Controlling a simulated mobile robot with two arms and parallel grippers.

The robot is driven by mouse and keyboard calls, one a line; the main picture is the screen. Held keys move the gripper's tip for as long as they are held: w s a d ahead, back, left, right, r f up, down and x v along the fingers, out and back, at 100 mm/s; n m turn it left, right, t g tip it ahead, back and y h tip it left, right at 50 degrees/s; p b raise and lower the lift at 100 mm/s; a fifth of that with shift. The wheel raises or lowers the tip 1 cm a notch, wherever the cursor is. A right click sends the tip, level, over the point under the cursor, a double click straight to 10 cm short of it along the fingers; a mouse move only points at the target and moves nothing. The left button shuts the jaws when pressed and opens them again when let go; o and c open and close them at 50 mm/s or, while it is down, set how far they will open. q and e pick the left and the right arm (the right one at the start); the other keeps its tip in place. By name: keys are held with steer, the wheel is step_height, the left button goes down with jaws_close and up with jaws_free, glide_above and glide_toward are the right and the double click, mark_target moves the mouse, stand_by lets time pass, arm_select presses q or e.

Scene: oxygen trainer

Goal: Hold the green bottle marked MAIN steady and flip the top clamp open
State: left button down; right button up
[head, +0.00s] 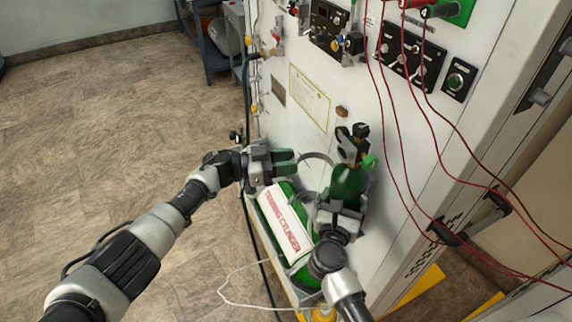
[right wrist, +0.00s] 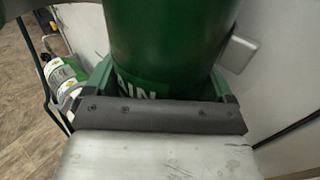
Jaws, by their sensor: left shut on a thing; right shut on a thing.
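The green bottle (head: 349,184) stands upright against the white panel, with a black valve on top. In the right wrist view the bottle (right wrist: 165,45) fills the space between my right gripper's (right wrist: 160,88) green fingers, and the letters "AIN" show on it. My right gripper (head: 340,208) is shut on it from the front. The top clamp (head: 317,156) is a thin grey curved band extending left of the bottle's upper part. My left gripper (head: 292,162) is shut at the band's left end; the fingers hide the exact contact.
A green cylinder with a white "TRAINING CYLINDER" label (head: 285,222) lies slanted below my left gripper. Red cables (head: 405,130) hang to the right of the bottle. Control panels (head: 413,57) sit above on the white panel (head: 300,130). The floor (head: 110,130) at left is clear.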

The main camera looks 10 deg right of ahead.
arm_select(q)
steer(key=shift+w+r, duration=0.4)
steer(key=shift+w, duration=0.05)
arm_select(e)
steer(key=shift+a+r, duration=0.1)
steer(key=shift+r, duration=0.25)
arm_select(q)
steer(key=c, duration=1.2)
jaws_free()
steer(key=o, duration=0.4)
steer(key=shift+w+d+f, duration=0.2)
steer(key=shift+w, duration=0.05)
arm_select(e)
steer(key=shift+w+d+f, duration=0.15)
steer(key=shift+w+d, duration=0.05)
steer(key=shift+w, duration=0.1)
arm_select(q)
steer(key=shift+s+f, duration=0.1)
arm_select(e)
steer(key=shift+f, duration=0.1)
arm_select(q)
steer(key=a, duration=1.2)
